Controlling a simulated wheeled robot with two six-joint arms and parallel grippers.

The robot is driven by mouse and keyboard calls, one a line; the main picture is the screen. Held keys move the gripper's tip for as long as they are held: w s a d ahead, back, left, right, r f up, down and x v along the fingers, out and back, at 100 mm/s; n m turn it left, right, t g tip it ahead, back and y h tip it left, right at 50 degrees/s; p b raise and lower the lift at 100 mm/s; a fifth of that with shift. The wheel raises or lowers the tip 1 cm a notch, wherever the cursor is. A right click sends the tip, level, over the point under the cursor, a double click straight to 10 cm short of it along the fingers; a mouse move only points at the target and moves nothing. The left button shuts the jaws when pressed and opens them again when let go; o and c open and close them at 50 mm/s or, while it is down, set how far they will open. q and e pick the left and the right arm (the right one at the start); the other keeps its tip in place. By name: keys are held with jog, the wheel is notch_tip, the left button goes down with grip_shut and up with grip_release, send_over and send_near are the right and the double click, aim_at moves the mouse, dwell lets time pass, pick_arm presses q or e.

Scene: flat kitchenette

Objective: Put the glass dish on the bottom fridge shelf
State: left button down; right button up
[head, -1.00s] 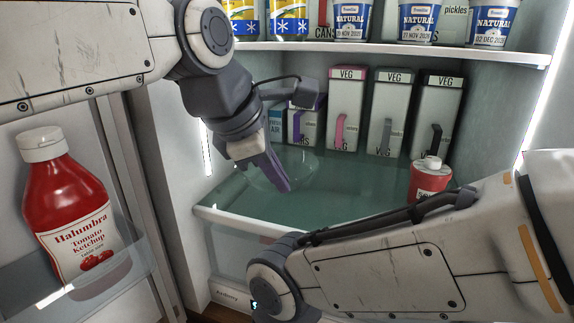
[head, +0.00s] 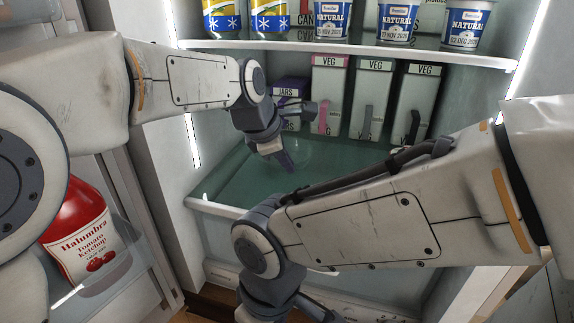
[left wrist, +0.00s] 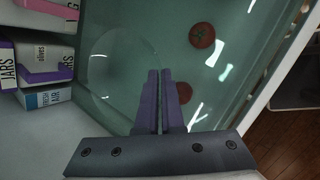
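The clear glass dish (head: 296,152) is faint, low over the teal glass bottom shelf (head: 235,178) in the fridge. It also shows as a pale round outline in the left wrist view (left wrist: 108,82). My left gripper (head: 288,166) points down at the dish's near side. In the left wrist view its fingers (left wrist: 161,75) are nearly together at the dish's edge, apparently pinching the thin wall. I cannot tell whether the dish touches the shelf. My right arm crosses in front of the fridge; its gripper is at the bottom edge, mostly cut off.
Jars and veg cartons (head: 370,95) stand along the back of the bottom shelf. Yogurt tubs (head: 397,22) stand on the shelf above. A ketchup bottle (head: 80,235) sits in the door rack at left. Tomatoes (left wrist: 202,35) show through the glass. Free shelf room lies around the dish.

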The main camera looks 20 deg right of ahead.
pick_arm(q)
jog(key=shift+w+d+f+p, duration=0.15)
jog(key=shift+f+p, duration=0.25)
jog(key=shift+f, duration=0.4)
jog(key=c, duration=1.3)
grip_release()
jog(key=b+v, duration=0.1)
jog(key=v, duration=1.1)
jog(key=shift+b, duration=0.4)
jog(key=shift+f, duration=0.1)
